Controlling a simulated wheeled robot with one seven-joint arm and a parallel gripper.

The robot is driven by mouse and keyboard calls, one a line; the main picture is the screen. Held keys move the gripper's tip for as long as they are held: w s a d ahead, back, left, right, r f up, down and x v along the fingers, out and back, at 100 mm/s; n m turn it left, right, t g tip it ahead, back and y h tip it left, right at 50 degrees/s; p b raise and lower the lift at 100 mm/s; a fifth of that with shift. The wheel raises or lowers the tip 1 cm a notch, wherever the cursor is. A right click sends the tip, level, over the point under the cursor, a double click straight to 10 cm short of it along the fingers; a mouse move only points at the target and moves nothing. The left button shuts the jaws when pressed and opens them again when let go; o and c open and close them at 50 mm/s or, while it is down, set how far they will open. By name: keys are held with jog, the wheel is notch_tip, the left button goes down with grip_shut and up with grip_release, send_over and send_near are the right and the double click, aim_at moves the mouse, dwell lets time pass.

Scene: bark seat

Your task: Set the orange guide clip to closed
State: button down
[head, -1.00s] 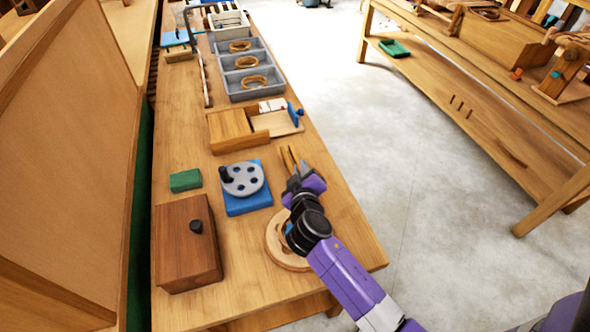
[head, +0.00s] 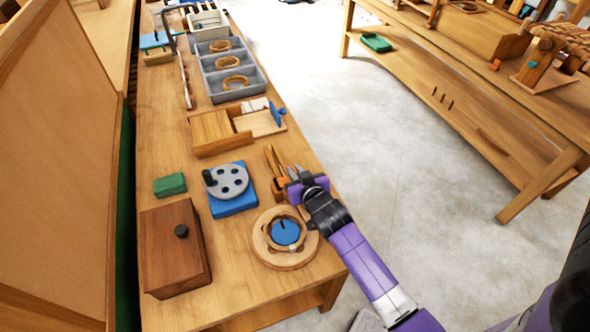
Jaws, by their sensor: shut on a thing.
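The orange guide clip (head: 280,184) is a small orange piece with upright wooden prongs (head: 272,160) near the right edge of the bench, right of the blue block with the grey disc. My gripper (head: 289,178) reaches it from the lower right and is shut on it. The purple gripper body and fingers hide part of the clip, so its exact setting cannot be told.
A round wooden ring with a blue centre (head: 285,232) lies just below my gripper. The grey holed disc on a blue base (head: 230,184) is to the left. A brown box (head: 172,248) and a green block (head: 170,184) stand farther left. A wooden sliding-lid box (head: 220,130) is behind.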

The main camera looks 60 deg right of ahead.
jog(key=shift+f, duration=0.2)
dwell(0.3)
jog(key=c, duration=1.5)
grip_release()
jog(key=shift+r, duration=0.1)
jog(key=shift+s, duration=0.15)
jog(key=b+v, duration=0.1)
jog(key=v, duration=0.6)
jog(key=shift+s+a+r, duration=0.15)
jog(key=shift+s+a, duration=0.05)
